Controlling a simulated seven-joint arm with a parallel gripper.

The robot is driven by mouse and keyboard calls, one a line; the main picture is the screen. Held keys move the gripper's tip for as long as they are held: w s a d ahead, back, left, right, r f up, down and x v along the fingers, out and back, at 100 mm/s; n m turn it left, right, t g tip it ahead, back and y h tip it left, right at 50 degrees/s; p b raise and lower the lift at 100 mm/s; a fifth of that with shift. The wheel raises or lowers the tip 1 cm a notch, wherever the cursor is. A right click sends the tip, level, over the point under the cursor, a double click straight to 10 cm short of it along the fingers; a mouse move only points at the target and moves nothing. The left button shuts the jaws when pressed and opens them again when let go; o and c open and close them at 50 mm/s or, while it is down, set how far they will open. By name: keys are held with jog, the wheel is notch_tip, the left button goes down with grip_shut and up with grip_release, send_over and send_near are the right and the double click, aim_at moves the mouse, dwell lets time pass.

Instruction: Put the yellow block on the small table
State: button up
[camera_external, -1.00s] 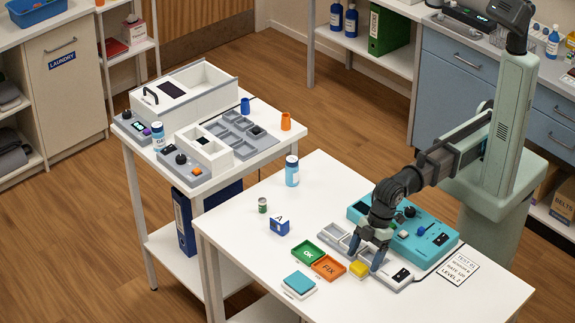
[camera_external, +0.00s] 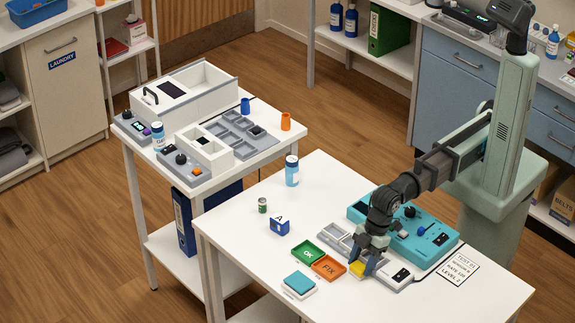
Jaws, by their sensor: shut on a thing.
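The yellow block (camera_external: 357,269) is on the grey tray (camera_external: 336,236) on the front white table (camera_external: 470,300). My gripper (camera_external: 363,264) points down and is shut on the block, which its fingers partly cover. I cannot tell whether the block is still touching the tray. The small table (camera_external: 140,166) stands at the left, behind the front table, with a gap of floor between their tops.
Bottles, cups and a grey-white machine (camera_external: 205,146) crowd the small table.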

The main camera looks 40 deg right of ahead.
aim_at(362, 264)
jog(key=shift+c, duration=1.2)
jog(key=shift+r, duration=4.95)
jog(key=w+d+f+m+t, duration=0.15)
jog(key=w+d, duration=0.25)
jog(key=w, duration=0.5)
jog(key=w+d+m, duration=0.2)
jog(key=w+d, duration=0.1)
jog(key=w, duration=0.6)
jog(key=w+d+f+m, duration=0.1)
jog(key=w+d, duration=0.3)
jog(key=w, duration=0.5)
jog(key=w+d+f+m+t+h, duration=0.15)
jog(key=w+d+m, duration=0.35)
jog(key=w+d, duration=1.15)
jog(key=w+d+f+m+t+h, duration=0.1)
jog(key=w+d+m, duration=0.1)
jog(key=w+d, duration=0.6)
jog(key=w+d+m, duration=0.2)
jog(key=w+d, duration=0.4)
jog(key=d, duration=0.5)
jog(key=w+d+m+h, duration=0.1)
jog(key=w+d+m, duration=0.1)
jog(key=d, duration=0.9)
jog(key=w+d+m+h, duration=0.1)
jog(key=w+d+m, duration=0.1)
jog(key=d, duration=1)
jog(key=shift+w+d+f+t, duration=0.25)
jog(key=shift+w+f+t, duration=0.05)
jog(key=shift+w+f, duration=0.05)
